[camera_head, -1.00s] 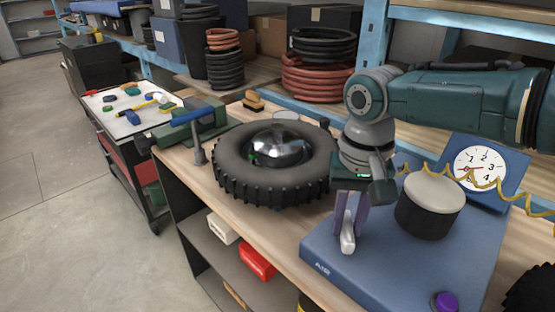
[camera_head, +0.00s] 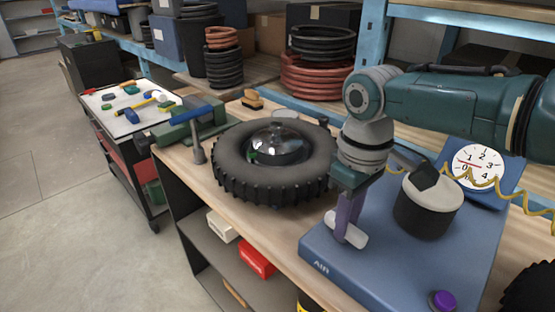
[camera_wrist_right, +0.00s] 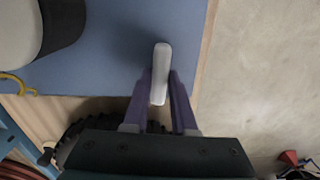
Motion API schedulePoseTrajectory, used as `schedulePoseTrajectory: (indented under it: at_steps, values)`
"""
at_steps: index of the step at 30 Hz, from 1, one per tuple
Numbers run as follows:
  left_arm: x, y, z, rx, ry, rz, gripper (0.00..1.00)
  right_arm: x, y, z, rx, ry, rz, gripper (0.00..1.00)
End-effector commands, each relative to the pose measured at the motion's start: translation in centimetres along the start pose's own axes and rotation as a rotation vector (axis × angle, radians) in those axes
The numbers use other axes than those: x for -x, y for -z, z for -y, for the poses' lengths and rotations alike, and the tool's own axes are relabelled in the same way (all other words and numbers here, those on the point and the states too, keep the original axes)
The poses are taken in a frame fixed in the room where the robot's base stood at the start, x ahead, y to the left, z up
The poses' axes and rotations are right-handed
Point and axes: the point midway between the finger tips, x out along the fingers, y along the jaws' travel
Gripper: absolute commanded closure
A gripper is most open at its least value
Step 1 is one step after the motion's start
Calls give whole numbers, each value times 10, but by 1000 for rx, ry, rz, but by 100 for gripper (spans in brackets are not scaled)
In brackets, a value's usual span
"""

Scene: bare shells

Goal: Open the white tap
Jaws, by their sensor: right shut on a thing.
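The white tap (camera_head: 352,236) is a short pale handle on the blue AIR unit (camera_head: 310,250), near its left edge. In the head view it lies slanted, its free end pointing down and right. My right gripper (camera_head: 345,218) reaches down onto it with purple fingers. In the right wrist view the tap (camera_wrist_right: 161,65) stands between the two fingers of my right gripper (camera_wrist_right: 160,88), which are shut on it. The tap's pivot is hidden. My left gripper is not in view.
A white-topped black cylinder (camera_head: 425,215), a gauge (camera_head: 478,166), a yellow coiled hose (camera_head: 530,203) and a purple knob (camera_head: 443,300) are on or near the blue unit. A large tyre (camera_head: 235,180) lies to the left on the bench.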

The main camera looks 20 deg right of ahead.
Motion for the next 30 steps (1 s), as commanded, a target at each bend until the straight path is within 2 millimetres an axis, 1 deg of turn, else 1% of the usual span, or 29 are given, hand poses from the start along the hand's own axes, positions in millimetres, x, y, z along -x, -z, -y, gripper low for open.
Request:
schedulePoseTrajectory:
  at_steps: [9, 22, 23, 30]
  values:
    - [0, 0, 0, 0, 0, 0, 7, 1, 0, 0, 79, 1, 0, 100]
    - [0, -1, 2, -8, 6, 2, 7, 1, 1, 1, 89, 1, -1, 100]
    - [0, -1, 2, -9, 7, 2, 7, 1, 1, 1, 89, 1, -1, 73]
    - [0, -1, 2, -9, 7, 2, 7, 1, 0, 0, 87, 1, -1, 46]
